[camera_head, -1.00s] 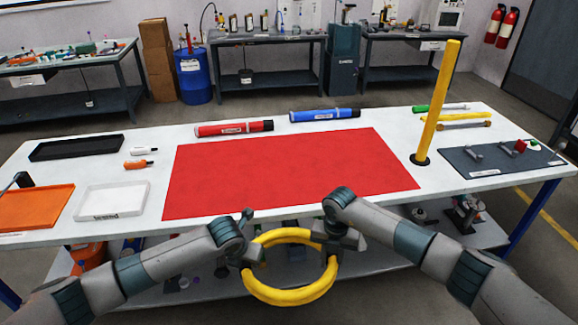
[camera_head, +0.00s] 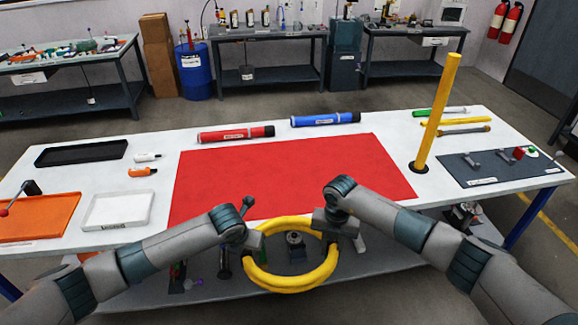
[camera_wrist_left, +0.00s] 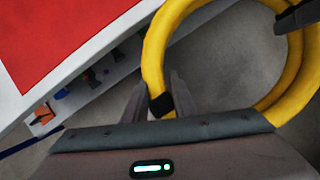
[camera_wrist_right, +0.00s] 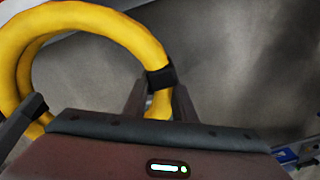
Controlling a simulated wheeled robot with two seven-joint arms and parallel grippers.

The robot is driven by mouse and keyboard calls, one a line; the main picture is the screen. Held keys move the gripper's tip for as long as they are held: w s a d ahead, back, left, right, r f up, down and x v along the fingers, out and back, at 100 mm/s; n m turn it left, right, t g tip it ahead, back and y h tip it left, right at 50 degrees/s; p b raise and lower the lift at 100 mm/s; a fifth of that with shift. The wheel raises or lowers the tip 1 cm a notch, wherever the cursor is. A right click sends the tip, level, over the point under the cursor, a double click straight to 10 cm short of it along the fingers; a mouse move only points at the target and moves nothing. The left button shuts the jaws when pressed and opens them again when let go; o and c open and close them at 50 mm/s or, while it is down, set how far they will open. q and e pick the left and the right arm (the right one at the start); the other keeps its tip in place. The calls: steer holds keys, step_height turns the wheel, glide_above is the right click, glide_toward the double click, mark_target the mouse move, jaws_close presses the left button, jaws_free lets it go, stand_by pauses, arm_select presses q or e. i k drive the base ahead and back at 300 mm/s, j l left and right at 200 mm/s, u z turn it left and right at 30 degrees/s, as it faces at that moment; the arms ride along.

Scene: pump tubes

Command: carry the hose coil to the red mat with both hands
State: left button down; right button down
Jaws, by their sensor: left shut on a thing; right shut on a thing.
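The yellow hose coil (camera_head: 290,283) hangs between my two grippers in front of the table's near edge, below the red mat in the head view. My left gripper (camera_head: 250,247) is shut on the coil's left side, at a black band that shows in the left wrist view (camera_wrist_left: 162,104). My right gripper (camera_head: 329,243) is shut on the coil's right side, at a black band in the right wrist view (camera_wrist_right: 160,78). The red mat (camera_head: 290,175) lies flat and empty on the white table. Part of it also shows in the left wrist view (camera_wrist_left: 55,35).
A yellow post (camera_head: 436,115) stands right of the mat. Red (camera_head: 236,133) and blue (camera_head: 325,119) tubes lie behind it. Black (camera_head: 80,152), white (camera_head: 118,210) and orange (camera_head: 40,218) trays are at left. A dark tool board (camera_head: 495,168) lies at right.

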mark_target(289, 172)
steer(key=i, duration=1.4)
